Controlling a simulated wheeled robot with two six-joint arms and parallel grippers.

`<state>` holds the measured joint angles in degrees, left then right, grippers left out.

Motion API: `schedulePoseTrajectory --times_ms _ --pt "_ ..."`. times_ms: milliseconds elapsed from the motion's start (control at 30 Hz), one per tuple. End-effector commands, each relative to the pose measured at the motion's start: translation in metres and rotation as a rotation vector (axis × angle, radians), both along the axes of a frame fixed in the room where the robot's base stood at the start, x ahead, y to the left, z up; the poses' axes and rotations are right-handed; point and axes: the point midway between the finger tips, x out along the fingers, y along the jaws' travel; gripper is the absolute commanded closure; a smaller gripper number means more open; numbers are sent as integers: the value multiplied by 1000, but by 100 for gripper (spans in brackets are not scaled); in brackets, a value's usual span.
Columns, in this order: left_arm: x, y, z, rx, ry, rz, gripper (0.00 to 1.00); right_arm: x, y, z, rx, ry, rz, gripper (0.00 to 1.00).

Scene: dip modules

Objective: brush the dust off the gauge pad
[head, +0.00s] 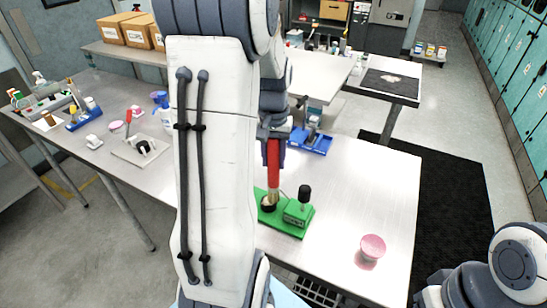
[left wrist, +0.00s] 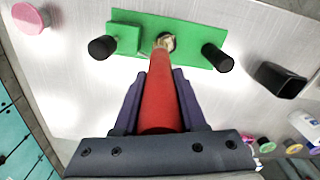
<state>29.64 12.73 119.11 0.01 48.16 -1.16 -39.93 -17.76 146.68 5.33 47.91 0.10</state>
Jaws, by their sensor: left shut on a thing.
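My left gripper (head: 274,135) is shut on the red handle of a brush (head: 273,160) and holds it upright, bristles down. In the left wrist view the brush (left wrist: 160,100) stands between the two dark fingers (left wrist: 160,88). Its pale bristles reach a dark round pad (left wrist: 171,38) on a green base (left wrist: 188,34), apparently touching it. The green base also shows in the head view (head: 284,228), on the metal table, with a raised green block and black knobs. The bristles cover part of the pad; I cannot make out dust. My right gripper is out of view.
A pink round object (head: 372,247) sits on the table right of the green base. A blue tray holder (head: 312,140) stands behind. A pale plate with a black part (head: 142,147) lies left. The table's right side is mostly clear.

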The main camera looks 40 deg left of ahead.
Motion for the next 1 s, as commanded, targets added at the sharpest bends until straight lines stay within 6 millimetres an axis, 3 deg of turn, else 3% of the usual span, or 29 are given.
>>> schedulePoseTrajectory --times_ms 367,1000 --pt "0 1 -3 0 0 1 100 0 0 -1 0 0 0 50" --pt "-7 28 -3 0 0 0 100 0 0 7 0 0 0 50"
